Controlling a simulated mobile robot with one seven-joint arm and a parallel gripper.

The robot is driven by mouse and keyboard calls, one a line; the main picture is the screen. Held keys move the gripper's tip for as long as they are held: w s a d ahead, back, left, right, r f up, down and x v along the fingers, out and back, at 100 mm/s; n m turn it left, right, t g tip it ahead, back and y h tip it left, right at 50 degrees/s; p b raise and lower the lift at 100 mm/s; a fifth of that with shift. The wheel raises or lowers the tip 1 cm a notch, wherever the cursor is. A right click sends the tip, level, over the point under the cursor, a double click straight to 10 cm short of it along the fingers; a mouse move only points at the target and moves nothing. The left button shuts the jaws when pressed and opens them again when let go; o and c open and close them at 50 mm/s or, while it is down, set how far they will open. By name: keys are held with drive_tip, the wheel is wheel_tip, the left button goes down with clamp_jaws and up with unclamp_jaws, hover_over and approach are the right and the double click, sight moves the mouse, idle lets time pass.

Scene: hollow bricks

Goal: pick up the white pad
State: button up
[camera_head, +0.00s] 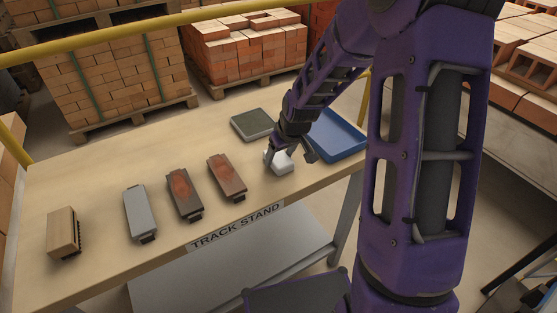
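The white pad (281,163) is a small pale block lying on the wooden table (110,182), near its right end. My gripper (290,158) is down at the pad, with one finger at its left side and the other at its right. The fingers are spread apart. I cannot tell whether they touch the pad. The pad's upper back part is hidden behind the gripper.
A dark flat slab (252,124) lies behind the pad, and a blue tray (338,136) stands to its right. To the left are two brown-topped blocks (226,177), a grey block (140,212) and a tan brush (62,232). A yellow rail (130,29) runs behind.

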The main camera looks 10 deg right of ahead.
sight(279, 158)
drive_tip(key=c, duration=0.8)
drive_tip(key=shift+o, duration=0.2)
drive_tip(key=shift+r, duration=0.1)
wheel_tip(279, 158, up, 10)
drive_tip(key=p, duration=0.2)
drive_tip(key=shift+r, duration=0.15)
drive_tip(key=o, duration=0.8)
drive_tip(key=shift+c, duration=0.2)
drive_tip(key=c, duration=0.6)
